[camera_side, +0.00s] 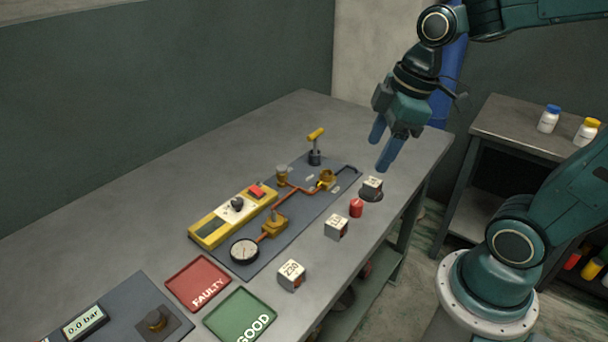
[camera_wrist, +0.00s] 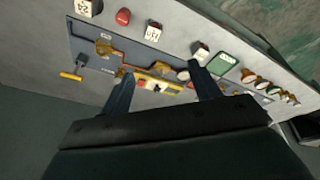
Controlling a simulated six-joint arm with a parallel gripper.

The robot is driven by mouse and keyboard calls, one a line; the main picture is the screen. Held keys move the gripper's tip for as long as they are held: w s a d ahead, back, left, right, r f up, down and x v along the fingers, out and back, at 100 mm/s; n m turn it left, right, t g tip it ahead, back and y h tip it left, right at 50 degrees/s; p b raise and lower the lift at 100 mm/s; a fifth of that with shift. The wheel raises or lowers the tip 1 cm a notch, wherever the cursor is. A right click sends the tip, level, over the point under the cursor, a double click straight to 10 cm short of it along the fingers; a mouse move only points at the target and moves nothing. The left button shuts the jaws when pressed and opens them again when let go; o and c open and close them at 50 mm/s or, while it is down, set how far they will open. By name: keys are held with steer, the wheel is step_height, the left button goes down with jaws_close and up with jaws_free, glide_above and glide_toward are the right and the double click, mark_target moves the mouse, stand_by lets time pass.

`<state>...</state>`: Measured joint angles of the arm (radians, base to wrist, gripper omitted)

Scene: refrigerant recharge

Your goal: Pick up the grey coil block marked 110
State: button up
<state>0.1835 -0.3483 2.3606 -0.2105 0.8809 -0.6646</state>
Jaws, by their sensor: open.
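Three grey-and-white coil blocks stand in a row along the table's right side. The middle block (camera_side: 336,227) has a marking that seems to start with 11; its last digit is unclear. It also shows in the wrist view (camera_wrist: 153,31). The front block (camera_side: 291,275) is marked 230. The far block (camera_side: 372,188) seems marked 24 and also shows in the wrist view (camera_wrist: 84,8). My gripper (camera_side: 381,152) is open and empty, high above the far right of the table, apart from all blocks. Its two fingers also show in the wrist view (camera_wrist: 161,70).
A red cylinder (camera_side: 356,207) stands between the far and middle blocks. A dark panel (camera_side: 255,262) with copper pipe, gauge and yellow tester lies to their left. Red FAULTY (camera_side: 187,271) and green GOOD (camera_side: 239,302) trays lie near the front. The table's right edge is close to the blocks.

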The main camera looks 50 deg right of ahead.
steer(key=w+d+f+n+g+y, duration=0.35)
steer(key=w+f+n, duration=0.35)
steer(key=f+n, duration=0.25)
steer(key=n, duration=0.1)
glide_toward(337, 221)
steer(key=shift+x, duration=2.7)
steer(key=shift+x, duration=2.55)
steer(key=c, duration=1.1)
